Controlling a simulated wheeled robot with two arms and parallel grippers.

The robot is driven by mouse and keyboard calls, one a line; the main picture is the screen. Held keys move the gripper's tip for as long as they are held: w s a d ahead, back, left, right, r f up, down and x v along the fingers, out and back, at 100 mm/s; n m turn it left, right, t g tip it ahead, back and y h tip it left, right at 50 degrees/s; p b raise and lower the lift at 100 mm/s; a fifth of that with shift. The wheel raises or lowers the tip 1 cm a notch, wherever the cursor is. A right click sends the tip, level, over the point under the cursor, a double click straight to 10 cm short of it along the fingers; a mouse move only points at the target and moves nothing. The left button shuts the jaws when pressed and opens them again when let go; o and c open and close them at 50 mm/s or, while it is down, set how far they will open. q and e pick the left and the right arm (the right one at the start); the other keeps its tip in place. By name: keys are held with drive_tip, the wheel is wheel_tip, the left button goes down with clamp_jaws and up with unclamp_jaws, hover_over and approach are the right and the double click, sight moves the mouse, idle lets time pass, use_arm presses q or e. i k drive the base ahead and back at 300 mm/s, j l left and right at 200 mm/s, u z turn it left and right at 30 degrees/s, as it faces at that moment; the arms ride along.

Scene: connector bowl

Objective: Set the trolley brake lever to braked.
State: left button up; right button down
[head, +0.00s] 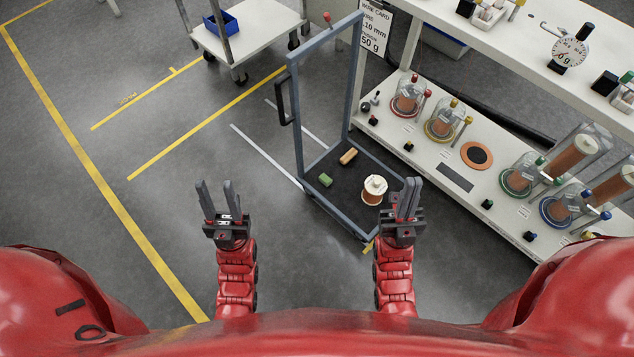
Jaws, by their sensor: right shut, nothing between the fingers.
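The trolley (327,208) stands in the middle of the head view, a grey upright frame over a dark low deck. A small lever with a red knob (327,17) sticks up at the far top of its frame; I cannot tell whether this is the brake lever or how it is set. A black handle (282,98) is on the frame's left side. My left gripper (215,184) is open and empty, left of the trolley and apart from it. My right gripper (412,181) is shut and empty, in front of the trolley's near right corner, partly covering it.
On the deck are a copper-coloured spool (375,190), a green block (326,180) and a tan block (348,156). A white bench (455,207) with spools under clear domes is at the right. A white cart (255,38) stands behind. The floor at left is clear, with yellow lines (205,125).

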sight(326, 16)
drive_tip(key=i+l, duration=0.1)
drive_tip(key=i, duration=0.35)
drive_tip(key=i+l, duration=0.1)
drive_tip(key=i, duration=0.4)
